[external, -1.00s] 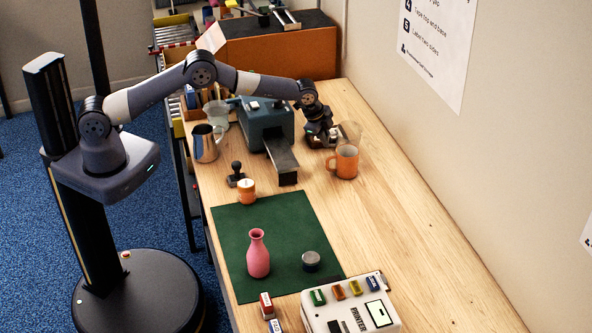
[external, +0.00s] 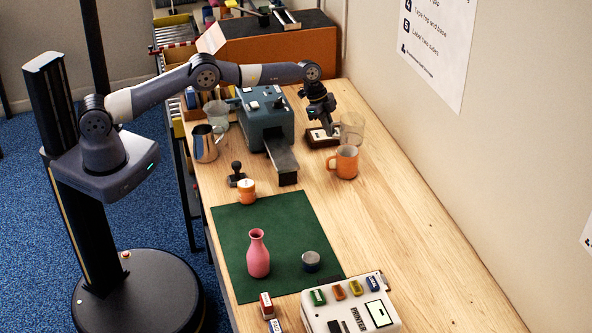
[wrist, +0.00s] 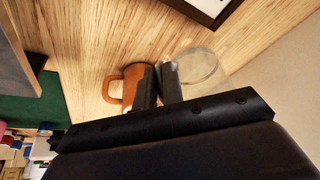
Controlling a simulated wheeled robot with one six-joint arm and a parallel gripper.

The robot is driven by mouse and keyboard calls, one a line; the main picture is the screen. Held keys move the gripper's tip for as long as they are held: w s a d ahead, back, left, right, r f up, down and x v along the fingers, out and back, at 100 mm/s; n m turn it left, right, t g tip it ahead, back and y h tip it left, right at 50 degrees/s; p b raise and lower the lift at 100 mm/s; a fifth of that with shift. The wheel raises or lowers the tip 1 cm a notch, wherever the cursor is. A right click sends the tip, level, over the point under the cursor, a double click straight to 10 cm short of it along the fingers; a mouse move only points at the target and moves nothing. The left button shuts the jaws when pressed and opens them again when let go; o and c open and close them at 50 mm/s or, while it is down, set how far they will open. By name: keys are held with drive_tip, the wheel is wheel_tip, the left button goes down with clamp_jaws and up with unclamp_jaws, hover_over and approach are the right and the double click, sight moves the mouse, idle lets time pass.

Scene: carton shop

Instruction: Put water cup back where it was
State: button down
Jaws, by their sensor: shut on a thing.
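The water cup, a clear see-through cup (external: 352,124), is at the far right of the bench, behind the orange mug. My gripper (external: 334,130) is shut on the near side of its wall, fingers pointing down. In the wrist view the fingertips (wrist: 159,84) pinch the cup's edge, and the cup (wrist: 205,66) spreads to their right. The fingers hide part of the cup. It seems to be held close above the wood, but I cannot tell the gap exactly.
An orange mug (external: 344,165) stands just in front of the cup. A dark framed block with a white face (external: 320,138) lies left of it. A blue-grey machine (external: 265,122) stands further left. The wood right of the mug is clear.

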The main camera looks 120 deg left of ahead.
drive_tip(key=w+d+r+n+y, duration=0.1)
drive_tip(key=w+d+r+n, duration=0.15)
drive_tip(key=r, duration=0.25)
drive_tip(key=w+d+r+m+h+b, duration=0.1)
drive_tip(key=d+m+b, duration=0.45)
drive_tip(key=d, duration=2.05)
drive_tip(key=s+d+h+b, duration=0.1)
drive_tip(key=s+d+b, duration=0.3)
drive_tip(key=d, duration=0.4)
drive_tip(key=shift+n, duration=0.3)
drive_tip(key=shift+d+f+p, duration=0.2)
drive_tip(key=shift+f+p, duration=0.35)
drive_tip(key=shift+f, duration=2)
drive_tip(key=shift+d+f+p, duration=0.15)
drive_tip(key=shift+f+p, duration=0.35)
drive_tip(key=shift+f, duration=2)
drive_tip(key=shift+f, duration=0.1)
